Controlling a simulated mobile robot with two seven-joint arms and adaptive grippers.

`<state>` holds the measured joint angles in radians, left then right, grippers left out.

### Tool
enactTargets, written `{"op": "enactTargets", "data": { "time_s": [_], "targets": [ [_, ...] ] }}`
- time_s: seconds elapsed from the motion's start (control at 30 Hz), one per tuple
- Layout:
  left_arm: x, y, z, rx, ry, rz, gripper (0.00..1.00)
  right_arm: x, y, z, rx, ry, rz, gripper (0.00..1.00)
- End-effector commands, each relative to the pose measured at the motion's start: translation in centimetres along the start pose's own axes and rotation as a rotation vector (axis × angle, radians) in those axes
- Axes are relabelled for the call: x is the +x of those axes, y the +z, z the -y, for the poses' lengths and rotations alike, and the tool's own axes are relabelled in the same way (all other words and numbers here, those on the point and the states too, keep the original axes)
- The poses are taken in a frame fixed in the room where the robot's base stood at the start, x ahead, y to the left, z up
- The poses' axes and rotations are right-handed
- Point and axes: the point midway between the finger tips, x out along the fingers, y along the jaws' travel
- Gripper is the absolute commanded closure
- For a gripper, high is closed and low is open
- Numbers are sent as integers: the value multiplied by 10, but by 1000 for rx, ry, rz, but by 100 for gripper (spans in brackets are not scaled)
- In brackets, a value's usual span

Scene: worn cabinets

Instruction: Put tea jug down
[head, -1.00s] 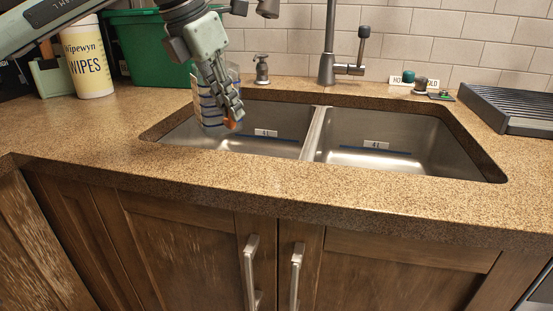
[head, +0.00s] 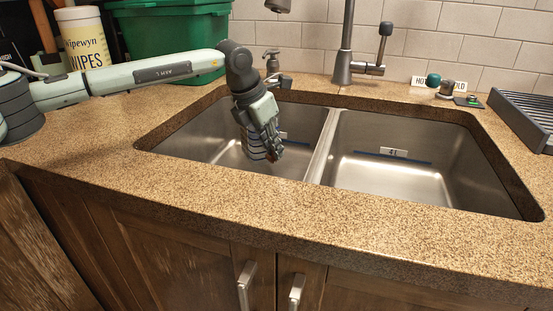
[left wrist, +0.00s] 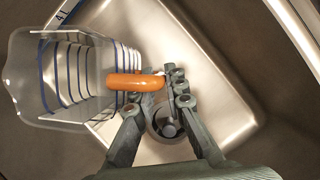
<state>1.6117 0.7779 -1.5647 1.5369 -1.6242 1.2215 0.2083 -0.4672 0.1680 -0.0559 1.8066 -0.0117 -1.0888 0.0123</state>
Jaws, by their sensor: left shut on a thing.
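The tea jug (left wrist: 75,85) is clear with dark blue and dark stripes and an orange handle (left wrist: 135,82). My left gripper (head: 272,150) is shut on the handle, over the left basin (head: 190,140) of the sink. In the left wrist view the jug extends left from the fingers, with the steel basin behind it. In the head view the gripper mostly hides the jug. I cannot tell whether the jug touches the basin floor. My right gripper is not in view.
A divider (head: 325,145) separates the left basin from the empty right basin (head: 385,185). The faucet (head: 343,65) stands behind. A green bin (head: 180,45), a wipes tub (head: 85,40) and a dark rack (head: 525,115) stand on the counter. The front counter strip (head: 250,205) is clear.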

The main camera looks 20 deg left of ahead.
Motion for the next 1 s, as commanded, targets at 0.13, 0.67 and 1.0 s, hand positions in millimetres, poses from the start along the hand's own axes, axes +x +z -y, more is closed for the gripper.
{"op": "enactTargets", "data": {
  "time_s": [0.13, 0.67, 1.0],
  "targets": [
    [10, 8, 0, 0, 1, 0, 100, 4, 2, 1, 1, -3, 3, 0],
    [48, -7, 0, -1, 0, 1, 100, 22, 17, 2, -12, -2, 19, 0],
    [50, -8, 0, -1, 0, 0, 78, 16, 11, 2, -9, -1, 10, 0]
  ]
}}
